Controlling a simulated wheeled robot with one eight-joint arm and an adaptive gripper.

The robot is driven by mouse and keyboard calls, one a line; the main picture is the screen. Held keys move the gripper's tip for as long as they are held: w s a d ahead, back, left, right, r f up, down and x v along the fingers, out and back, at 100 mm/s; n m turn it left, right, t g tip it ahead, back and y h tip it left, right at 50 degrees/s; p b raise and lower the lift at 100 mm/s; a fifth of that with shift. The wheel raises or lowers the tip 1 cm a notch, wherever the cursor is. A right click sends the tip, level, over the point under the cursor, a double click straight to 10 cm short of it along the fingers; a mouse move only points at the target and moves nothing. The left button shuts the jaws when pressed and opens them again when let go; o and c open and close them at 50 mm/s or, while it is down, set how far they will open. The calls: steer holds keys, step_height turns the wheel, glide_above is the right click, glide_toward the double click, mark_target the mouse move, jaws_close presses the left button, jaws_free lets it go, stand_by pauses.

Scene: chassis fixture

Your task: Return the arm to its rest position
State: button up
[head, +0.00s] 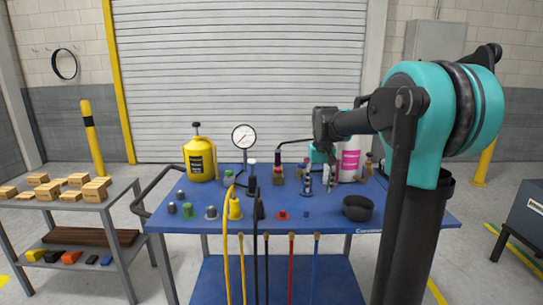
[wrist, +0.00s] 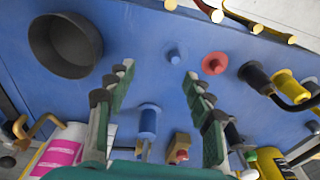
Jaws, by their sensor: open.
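My arm reaches in from the right in the head view. My gripper (head: 331,178) points down above the blue cart top (head: 335,222). In the wrist view my gripper (wrist: 158,76) has its two fingers well apart with nothing held between them. A small blue fitting (wrist: 176,54) stands on the blue surface beyond the fingertips. A blue cylinder-like part (wrist: 149,121) shows between the fingers; its distance from them is hard to judge.
A black round bowl (head: 357,208), a red fitting (head: 283,215), a pressure gauge (head: 243,137), a yellow canister (head: 200,157) and a pink-labelled bottle (head: 350,164) stand on the cart. Hoses hang at its front. A side table (head: 60,206) with boxes stands left.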

steer(key=s+d+f+t, duration=0.1)
steer(key=s+f, duration=0.9)
steer(key=s, duration=0.3)
steer(key=s+d+f+t, duration=0.1)
steer(key=s+f+t, duration=0.1)
steer(key=s+f, duration=0.7)
steer(key=s, duration=0.4)
steer(key=shift+s+d+f, duration=0.15)
steer(key=shift+d+f, duration=0.1)
steer(key=shift+f, duration=0.1)
